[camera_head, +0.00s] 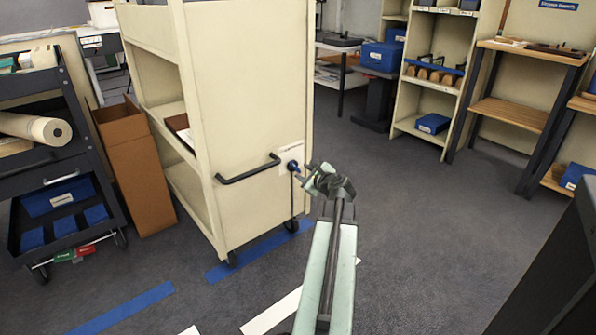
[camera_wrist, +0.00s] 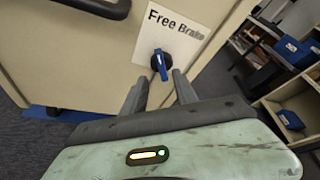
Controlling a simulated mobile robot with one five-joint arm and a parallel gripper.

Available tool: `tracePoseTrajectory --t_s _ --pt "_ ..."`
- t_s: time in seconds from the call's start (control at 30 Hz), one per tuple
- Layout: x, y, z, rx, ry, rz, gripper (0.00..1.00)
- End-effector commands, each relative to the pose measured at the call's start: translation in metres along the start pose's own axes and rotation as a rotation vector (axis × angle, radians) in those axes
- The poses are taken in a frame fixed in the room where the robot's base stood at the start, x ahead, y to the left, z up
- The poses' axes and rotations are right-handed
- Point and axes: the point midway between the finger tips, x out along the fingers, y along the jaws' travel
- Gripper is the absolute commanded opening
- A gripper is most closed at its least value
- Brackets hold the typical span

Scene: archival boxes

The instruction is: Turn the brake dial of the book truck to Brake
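The cream book truck (camera_head: 250,90) stands left of centre in the head view. Its blue and black brake dial (camera_head: 293,166) is on the end panel, right of the black handle. In the wrist view the dial (camera_wrist: 160,62) sits below a white label (camera_wrist: 178,30) reading "Free" on the left and "Brake" on the right. The dial's blue bar stands nearly upright in the picture, its top leaning slightly left; which word it marks is unclear. My gripper (camera_wrist: 161,84) is open and empty, its fingers on either side below the dial. Contact with the dial cannot be told.
The truck's black handle (camera_head: 248,170) juts out left of the dial. A dark cart (camera_head: 60,160) and a brown carton (camera_head: 135,165) stand at the left. Shelves (camera_head: 435,75) line the back right.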

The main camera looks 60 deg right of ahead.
Motion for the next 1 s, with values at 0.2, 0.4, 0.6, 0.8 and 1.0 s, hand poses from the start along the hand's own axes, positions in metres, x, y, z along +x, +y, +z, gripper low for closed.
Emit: tracePoseTrajectory --t_s 0.2,0.4,0.6,0.8,1.0 --pt "0.042 -0.004 -0.007 0.002 0.004 -0.004 0.35" --pt "0.062 -0.006 -0.006 0.004 0.006 -0.006 0.35" --pt "0.061 -0.006 -0.005 0.004 0.007 -0.007 0.35" --pt "0.061 -0.006 -0.006 0.004 0.007 -0.007 0.00" --pt "0.060 -0.007 -0.006 0.011 0.008 -0.005 0.00"
